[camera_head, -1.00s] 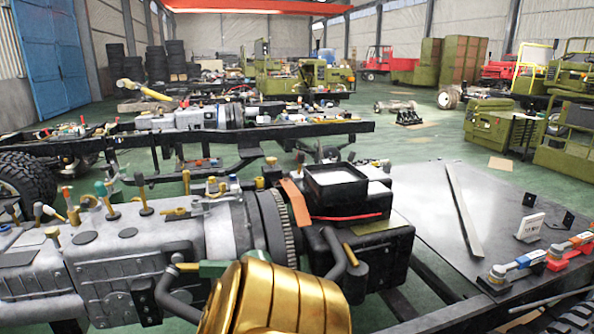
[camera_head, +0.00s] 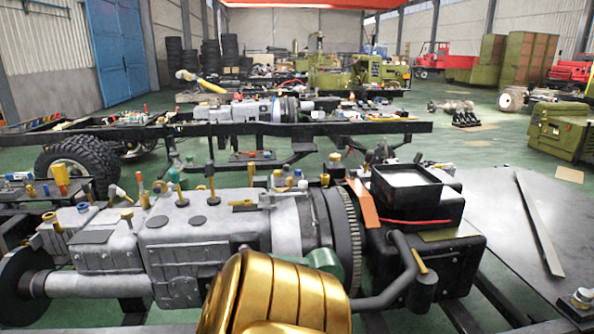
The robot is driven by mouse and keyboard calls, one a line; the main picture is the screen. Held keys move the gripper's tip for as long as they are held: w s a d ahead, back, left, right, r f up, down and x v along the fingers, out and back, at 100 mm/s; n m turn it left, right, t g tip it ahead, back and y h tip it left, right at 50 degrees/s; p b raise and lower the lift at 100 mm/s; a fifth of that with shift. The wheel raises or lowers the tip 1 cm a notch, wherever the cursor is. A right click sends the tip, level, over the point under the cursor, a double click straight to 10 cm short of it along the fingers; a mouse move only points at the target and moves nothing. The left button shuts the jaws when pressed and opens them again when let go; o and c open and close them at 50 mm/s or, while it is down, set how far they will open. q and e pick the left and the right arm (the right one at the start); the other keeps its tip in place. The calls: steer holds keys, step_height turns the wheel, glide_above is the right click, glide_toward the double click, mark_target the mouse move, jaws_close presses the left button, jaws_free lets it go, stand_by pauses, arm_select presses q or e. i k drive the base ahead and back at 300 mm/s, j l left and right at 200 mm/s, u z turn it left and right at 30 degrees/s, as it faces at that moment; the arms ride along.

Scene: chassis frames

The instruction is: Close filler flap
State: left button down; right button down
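I cannot tell for sure which part is the filler flap. An orange plate (camera_head: 362,203) stands tilted beside a black square box (camera_head: 412,209) on the black housing (camera_head: 450,262) at right of centre. The box's top shows a pale, flat inner face within a dark rim. A red strip runs along the box's lower front edge. Neither of my grippers is in view. A gold ribbed part, which stays fixed in the view and seems to be mine, covers the bottom centre and hides part of the engine.
A grey engine and gearbox (camera_head: 180,240) with upright tools and fittings lies across the left and centre. A flat metal plate (camera_head: 500,215) with a loose strip (camera_head: 540,222) is at right. Another chassis frame (camera_head: 330,128) stands behind. Green floor shows between them.

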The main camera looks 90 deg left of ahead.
mark_target(158, 187)
steer(key=k+j+u, duration=0.1)
steer(key=u, duration=1.55)
